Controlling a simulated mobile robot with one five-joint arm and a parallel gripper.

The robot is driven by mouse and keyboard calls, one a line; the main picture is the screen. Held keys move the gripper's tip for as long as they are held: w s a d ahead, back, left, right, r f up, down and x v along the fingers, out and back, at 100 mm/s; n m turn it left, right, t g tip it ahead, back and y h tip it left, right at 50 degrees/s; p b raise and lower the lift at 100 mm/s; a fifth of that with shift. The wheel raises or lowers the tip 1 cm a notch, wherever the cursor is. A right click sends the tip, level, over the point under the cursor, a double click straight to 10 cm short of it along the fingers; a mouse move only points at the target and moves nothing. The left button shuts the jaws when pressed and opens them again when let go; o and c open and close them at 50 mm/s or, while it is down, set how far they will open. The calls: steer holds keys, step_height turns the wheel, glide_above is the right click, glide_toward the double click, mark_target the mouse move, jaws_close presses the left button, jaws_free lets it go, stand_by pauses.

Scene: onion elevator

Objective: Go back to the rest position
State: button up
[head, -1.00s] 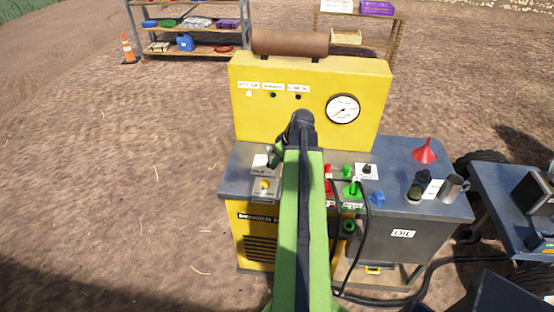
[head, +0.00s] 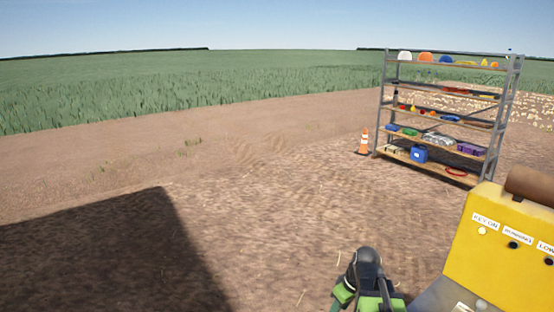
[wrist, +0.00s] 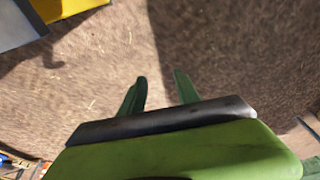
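My gripper (wrist: 160,84) shows in the wrist view with its two dark green fingers apart and nothing between them. Bare brown soil lies beyond the fingertips. In the head view, part of my green and black arm shows at the bottom edge, just left of the yellow machine (head: 507,255). The fingertips cannot be made out there. A corner of the yellow and grey machine also shows at the top left of the wrist view (wrist: 75,8), apart from the fingers.
A metal shelf rack (head: 378,110) with helmets, bins and a blue can stands at the back right. An orange cone (head: 364,142) stands beside it. Open soil lies at the left and middle, with a large dark shadow. A green field (head: 180,85) lies behind.

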steer(key=s+a+f+m+g+h, duration=0.1)
steer(key=s+a+m+g, duration=0.1)
steer(key=s+a+m, duration=0.3)
steer(key=shift+s+a+f+m+h, duration=0.3)
steer(key=shift+a+m+h, duration=0.15)
steer(key=shift+m, duration=0.35)
